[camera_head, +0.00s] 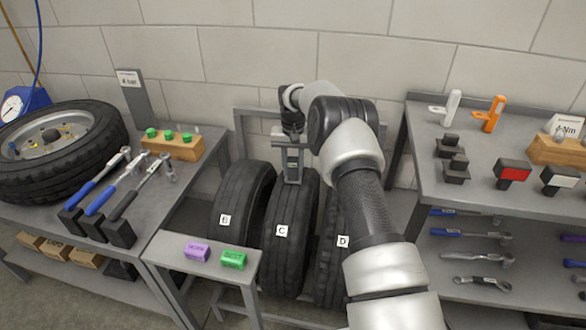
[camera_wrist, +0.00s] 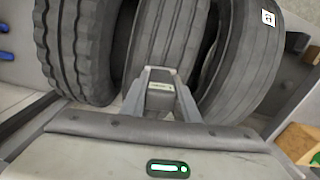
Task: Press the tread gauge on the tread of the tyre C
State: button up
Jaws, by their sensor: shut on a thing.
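Tyre C (camera_head: 290,240) stands on edge in a rack, between tyre B (camera_head: 236,205) and tyre D (camera_head: 330,255). Its tread also shows in the wrist view (camera_wrist: 168,38), in the middle. My gripper (camera_head: 292,178) points down at the top of tyre C. In the wrist view, my gripper (camera_wrist: 160,72) is shut on a small dark grey block with a pale label, seemingly the tread gauge (camera_wrist: 160,97). The gauge lies in line with tyre C's tread. I cannot tell whether it touches the rubber. Its lower end is hidden.
A low stand (camera_head: 165,245) with a purple block (camera_head: 197,250) and a green block (camera_head: 233,260) is in front of the tyres. The left bench holds a wheel (camera_head: 60,150) and blue-handled tools. A shelf unit (camera_head: 425,160) with tools is on the right.

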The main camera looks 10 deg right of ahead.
aim_at(293, 158)
jog(key=shift+f+b, duration=0.35)
jog(key=shift+f, duration=0.35)
dwell(1.3)
jog(key=shift+r+p, duration=1.75)
jog(key=shift+r, duration=1.4)
